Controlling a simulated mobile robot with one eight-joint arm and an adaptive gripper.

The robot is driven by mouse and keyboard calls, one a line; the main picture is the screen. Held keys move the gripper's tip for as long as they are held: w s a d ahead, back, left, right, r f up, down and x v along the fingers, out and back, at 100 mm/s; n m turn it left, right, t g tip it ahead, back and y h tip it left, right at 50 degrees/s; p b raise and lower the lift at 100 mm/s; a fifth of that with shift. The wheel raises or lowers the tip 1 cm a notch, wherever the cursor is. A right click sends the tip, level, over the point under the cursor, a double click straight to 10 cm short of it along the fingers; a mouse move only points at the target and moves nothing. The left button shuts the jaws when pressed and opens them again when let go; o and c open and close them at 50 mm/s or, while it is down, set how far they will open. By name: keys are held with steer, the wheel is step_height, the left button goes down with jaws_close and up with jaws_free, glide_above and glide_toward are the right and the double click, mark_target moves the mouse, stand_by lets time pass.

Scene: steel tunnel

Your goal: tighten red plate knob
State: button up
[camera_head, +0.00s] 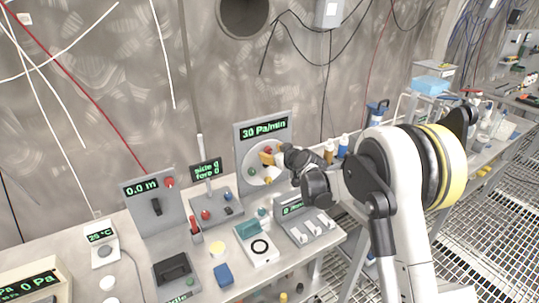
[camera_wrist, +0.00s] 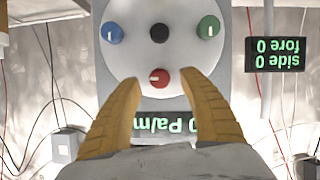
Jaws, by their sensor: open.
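The red knob (camera_wrist: 159,77) with a white mark sits on the round white plate (camera_wrist: 140,60) of an upright grey panel. The wrist view shows the panel upside down. My gripper (camera_wrist: 160,80) is open. Its two yellow fingers point at the plate, and the red knob appears between their tips, with gaps on both sides. I cannot tell how deep the tips reach. In the head view my gripper (camera_head: 268,157) is at the panel (camera_head: 246,137), partly covering the plate.
The plate also carries a blue knob (camera_wrist: 113,32), a green knob (camera_wrist: 208,27) and a dark centre (camera_wrist: 159,33). The panel display (camera_head: 263,129) reads 30 Pa/min. A side/fore display (camera_wrist: 275,54) stands beside it. The crowded bench (camera_head: 130,260) holds switches, a lever panel (camera_head: 155,207) and bottles (camera_head: 343,145).

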steer(key=shift+x, duration=1.15)
jaws_close()
